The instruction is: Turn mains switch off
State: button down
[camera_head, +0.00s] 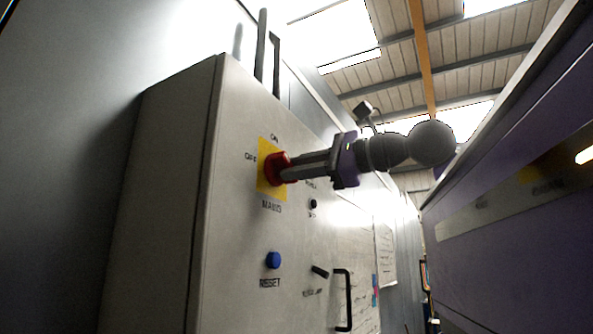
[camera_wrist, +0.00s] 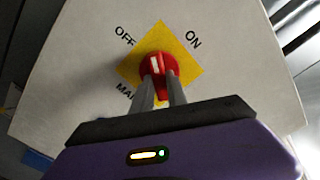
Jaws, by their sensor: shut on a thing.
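The mains switch (camera_head: 277,168) is a red rotary knob on a yellow square plate (camera_head: 267,190) on a grey cabinet. In the head view, ON is printed above the plate, OFF to its left and MAINS below. My gripper (camera_head: 293,167) reaches in from the right and is shut on the knob. In the wrist view, the two fingers (camera_wrist: 163,84) straddle the knob's red grip. The white mark on the knob (camera_wrist: 154,63) points up, between the OFF label at upper left and the ON label at upper right. The fingers partly hide the knob.
A blue reset button (camera_head: 273,260), a small dark button (camera_head: 313,204), a dark lever switch (camera_head: 320,271) and a black door handle (camera_head: 345,300) are on the same cabinet face. A purple machine panel (camera_head: 515,200) stands to the right, across a narrow gap.

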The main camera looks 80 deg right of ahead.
jog(key=n, duration=0.5)
jog(key=shift+r+n, duration=0.1)
jog(key=shift+n, duration=0.6)
jog(key=c, duration=1.3)
grip_release()
jog(key=shift+s, duration=0.1)
jog(key=b+v, duration=0.2)
jog(key=v, duration=0.5)
jog(key=shift+s+a, duration=0.1)
jog(key=shift+s, duration=0.2)
